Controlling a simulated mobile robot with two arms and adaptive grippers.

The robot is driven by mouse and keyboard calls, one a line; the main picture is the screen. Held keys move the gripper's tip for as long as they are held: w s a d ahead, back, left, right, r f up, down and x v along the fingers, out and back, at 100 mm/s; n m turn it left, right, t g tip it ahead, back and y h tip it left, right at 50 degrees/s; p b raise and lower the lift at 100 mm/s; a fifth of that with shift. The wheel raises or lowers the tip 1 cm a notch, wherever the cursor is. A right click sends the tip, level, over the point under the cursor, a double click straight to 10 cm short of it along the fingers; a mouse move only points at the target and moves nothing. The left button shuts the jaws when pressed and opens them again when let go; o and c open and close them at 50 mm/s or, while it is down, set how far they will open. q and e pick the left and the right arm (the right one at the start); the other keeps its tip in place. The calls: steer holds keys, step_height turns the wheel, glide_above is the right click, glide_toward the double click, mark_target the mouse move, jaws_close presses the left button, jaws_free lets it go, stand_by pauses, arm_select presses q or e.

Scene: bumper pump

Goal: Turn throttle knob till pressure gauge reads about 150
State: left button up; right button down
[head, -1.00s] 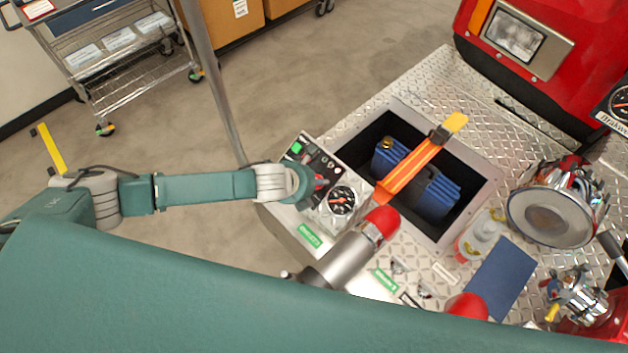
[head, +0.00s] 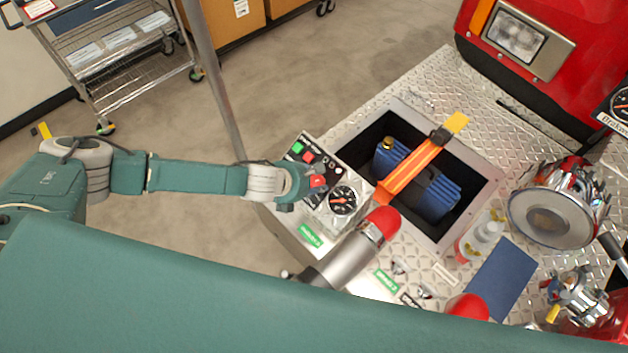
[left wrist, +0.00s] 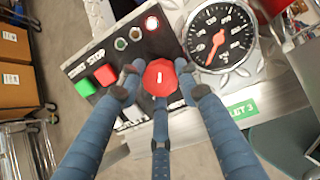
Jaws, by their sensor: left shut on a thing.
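The throttle knob (left wrist: 160,77) is red and many-sided with a white mark; its red also shows in the head view (head: 318,181). My left gripper (left wrist: 158,80) has its fingers closed around the knob's sides at the control panel. In the head view, my left gripper (head: 305,183) reaches the panel from the left. The pressure gauge (left wrist: 220,36) is a round black dial with a silver rim, right of the knob; it also shows in the head view (head: 343,200). Its orange needle points down and slightly left, near the low end; I cannot read the exact value. My right gripper is not in view.
The black panel (left wrist: 122,48) also has a green button (left wrist: 85,88), a red button (left wrist: 105,74) and small indicators. A grey nozzle with a red tip (head: 381,222) lies close to the gauge. An orange strap (head: 410,170) crosses the open well with a blue object.

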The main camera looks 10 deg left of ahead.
arm_select(q)
steer(key=shift+w+d+r, duration=0.1)
steer(key=shift+w+r, duration=0.25)
steer(key=o, duration=1.2)
steer(key=shift+c, duration=0.2)
steer(key=shift+s+f, duration=0.15)
steer(key=v, duration=1.2)
